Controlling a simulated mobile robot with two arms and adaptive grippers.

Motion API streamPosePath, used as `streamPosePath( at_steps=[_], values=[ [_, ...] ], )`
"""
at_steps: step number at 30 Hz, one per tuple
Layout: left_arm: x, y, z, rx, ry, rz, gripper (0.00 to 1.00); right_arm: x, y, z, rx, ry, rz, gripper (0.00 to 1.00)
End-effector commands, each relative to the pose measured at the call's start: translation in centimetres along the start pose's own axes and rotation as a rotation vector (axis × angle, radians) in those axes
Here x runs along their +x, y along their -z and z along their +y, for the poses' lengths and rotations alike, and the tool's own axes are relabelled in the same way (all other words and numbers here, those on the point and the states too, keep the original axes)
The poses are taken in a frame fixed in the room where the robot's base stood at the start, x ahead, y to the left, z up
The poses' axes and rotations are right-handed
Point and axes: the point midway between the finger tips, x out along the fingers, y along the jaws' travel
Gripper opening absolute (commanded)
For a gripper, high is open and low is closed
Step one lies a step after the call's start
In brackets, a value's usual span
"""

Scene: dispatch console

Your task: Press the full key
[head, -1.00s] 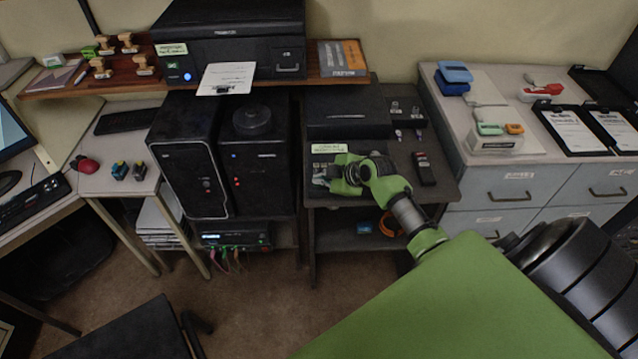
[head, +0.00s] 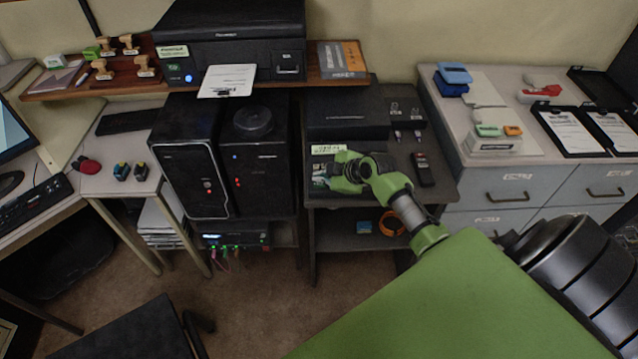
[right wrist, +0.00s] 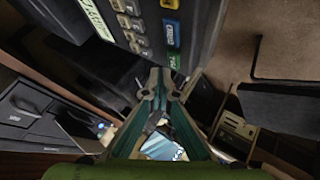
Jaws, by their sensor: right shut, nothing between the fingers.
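A dark key device (right wrist: 155,35) fills the top of the right wrist view. It carries several grey keys (right wrist: 135,25) and a column of coloured keys: yellow (right wrist: 170,4), blue (right wrist: 172,33) and green (right wrist: 175,62). The lettering on them is too small for me to read surely, so I cannot tell which is the full key. My right gripper (right wrist: 163,84) is shut and empty, its fingertips close below the green key; contact cannot be told. In the head view my right gripper (head: 343,172) covers part of the device (head: 320,168). My left gripper is out of view.
The device lies on a dark stand (head: 440,188) beside a small dark handset (head: 423,168), with a black box (head: 345,112) behind. Two black computer towers (head: 190,165) stand to the left. A grey drawer cabinet (head: 515,185) stands to the right.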

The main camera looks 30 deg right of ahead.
Motion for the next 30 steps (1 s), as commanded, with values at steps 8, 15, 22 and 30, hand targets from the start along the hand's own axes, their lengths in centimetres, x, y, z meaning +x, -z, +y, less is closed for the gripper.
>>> streamPosePath(
  at_steps=[8,15,22,30],
  values=[
    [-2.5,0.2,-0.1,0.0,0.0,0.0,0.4,-2.0,1.4,1.5,-0.001,-0.001,0.0,0.0],
    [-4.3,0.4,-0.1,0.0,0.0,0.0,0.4,-3.5,2.5,2.5,-0.001,-0.001,0.0,0.0],
    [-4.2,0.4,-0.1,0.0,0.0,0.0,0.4,-3.4,2.5,2.5,0.0,0.0,0.0,0.0],
    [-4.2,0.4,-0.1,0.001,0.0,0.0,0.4,-3.4,2.5,2.5,0.0,0.0,0.0,0.0]
  ],
)
